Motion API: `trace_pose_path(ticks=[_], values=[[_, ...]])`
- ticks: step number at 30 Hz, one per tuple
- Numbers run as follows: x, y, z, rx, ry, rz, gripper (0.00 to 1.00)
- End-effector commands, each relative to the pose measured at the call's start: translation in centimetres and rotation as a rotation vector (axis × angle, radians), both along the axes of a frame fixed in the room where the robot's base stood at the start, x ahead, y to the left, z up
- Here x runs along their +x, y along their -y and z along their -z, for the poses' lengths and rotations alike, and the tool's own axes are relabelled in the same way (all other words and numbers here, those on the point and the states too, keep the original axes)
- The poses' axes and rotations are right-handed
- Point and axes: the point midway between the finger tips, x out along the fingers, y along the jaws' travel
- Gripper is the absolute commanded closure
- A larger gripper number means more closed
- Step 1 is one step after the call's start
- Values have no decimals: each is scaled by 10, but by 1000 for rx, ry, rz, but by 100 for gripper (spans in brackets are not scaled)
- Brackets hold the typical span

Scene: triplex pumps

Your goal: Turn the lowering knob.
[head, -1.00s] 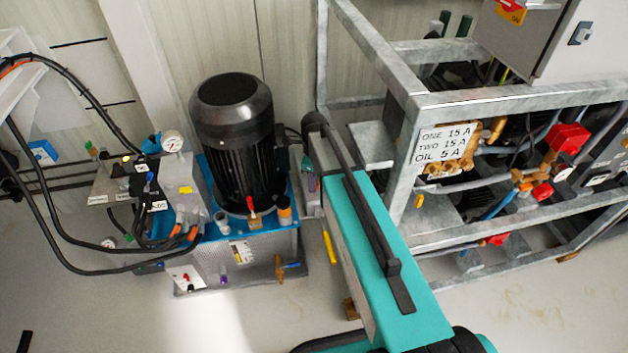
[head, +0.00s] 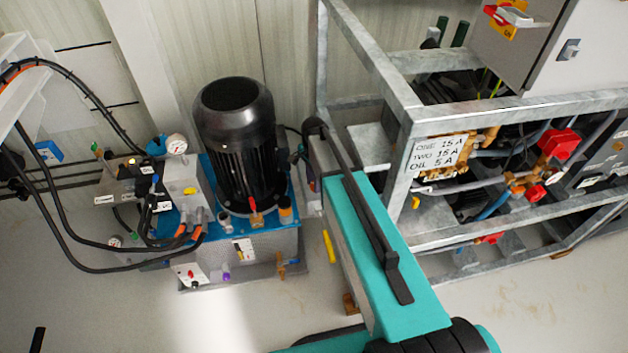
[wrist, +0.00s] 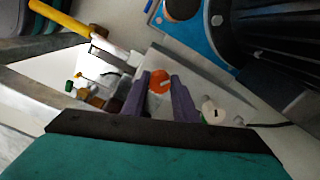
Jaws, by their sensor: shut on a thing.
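In the wrist view, the two purple fingers of my gripper (wrist: 160,86) stand on either side of a round orange knob (wrist: 159,80) with a pale pointer line. My gripper is shut on this knob. A white knob (wrist: 213,112) with a dark mark sits just right of the fingers. No label is readable, so I cannot tell which knob is the lowering one. In the head view, my teal arm hides the knobs and most of my gripper.
A black motor (head: 240,140) stands on a blue-topped tank (head: 275,212), left of my arm. A galvanized frame (head: 520,107) with pipes and red valves stands at the right. Black hoses (head: 80,268) loop at the left. A yellow handle (wrist: 60,18) shows in the wrist view.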

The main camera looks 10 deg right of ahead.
Motion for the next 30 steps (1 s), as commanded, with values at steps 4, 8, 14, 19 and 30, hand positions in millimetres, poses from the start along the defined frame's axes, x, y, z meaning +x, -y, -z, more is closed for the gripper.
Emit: trace_pose_path(ticks=[4, 8, 14, 19, 30], values=[[0, -2, -2, 4, 2, -131, 96], [0, -2, -2, 4, 1, -248, 96], [-1, -2, -1, 4, 0, -429, 96], [-1, -1, -1, 4, 0, -581, 96], [-2, -1, -1, 6, 0, -913, 96]])
